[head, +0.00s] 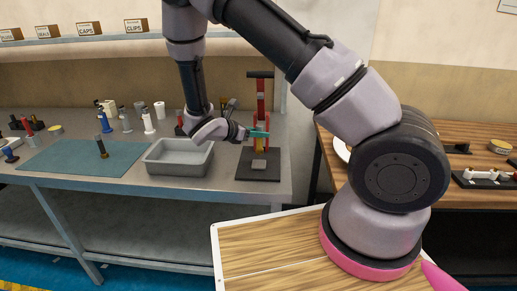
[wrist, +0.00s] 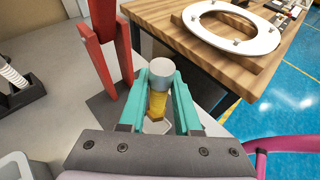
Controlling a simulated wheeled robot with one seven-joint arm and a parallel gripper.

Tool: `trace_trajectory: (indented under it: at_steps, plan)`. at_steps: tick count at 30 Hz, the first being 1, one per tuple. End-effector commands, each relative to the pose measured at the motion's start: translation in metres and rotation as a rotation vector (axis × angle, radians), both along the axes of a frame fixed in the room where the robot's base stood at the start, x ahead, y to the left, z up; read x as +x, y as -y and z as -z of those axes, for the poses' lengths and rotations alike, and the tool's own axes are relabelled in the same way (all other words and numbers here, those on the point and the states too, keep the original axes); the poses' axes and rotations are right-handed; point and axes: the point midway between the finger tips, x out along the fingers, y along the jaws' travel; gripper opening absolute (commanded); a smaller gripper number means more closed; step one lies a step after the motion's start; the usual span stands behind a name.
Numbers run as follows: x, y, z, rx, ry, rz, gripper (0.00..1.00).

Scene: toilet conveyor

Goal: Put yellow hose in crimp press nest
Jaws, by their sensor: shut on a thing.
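My gripper (wrist: 160,85) has teal fingers closed on the sides of the yellow hose (wrist: 158,103), a short upright piece with a grey round cap on top. In the head view my gripper (head: 258,134) is at the crimp press, in front of its red upright (head: 262,92). The red press frame (wrist: 96,45) stands just beyond and left of the hose in the wrist view. The press's dark base plate (head: 258,172) lies below. A pale angular piece (wrist: 157,127) shows under the hose; I cannot tell whether the hose touches or sits in the nest.
A grey bin (head: 178,158) stands left of the press. A teal mat (head: 70,160) with a dark upright part lies farther left, with several small fittings behind. A wooden table (head: 470,135) stands right, across a gap, holding a white ring (wrist: 230,28).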

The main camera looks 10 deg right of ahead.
Motion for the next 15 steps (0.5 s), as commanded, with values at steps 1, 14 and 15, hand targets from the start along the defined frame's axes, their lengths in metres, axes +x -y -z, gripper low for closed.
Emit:
trace_trajectory:
  at_steps: [1,14,15]
  plan:
    - [0.000,0.000,0.005,0.000,0.000,0.000,0.00]
    - [0.001,0.000,0.050,0.000,0.002,0.000,0.00]
    - [0.001,0.000,0.050,0.001,0.003,0.000,0.00]
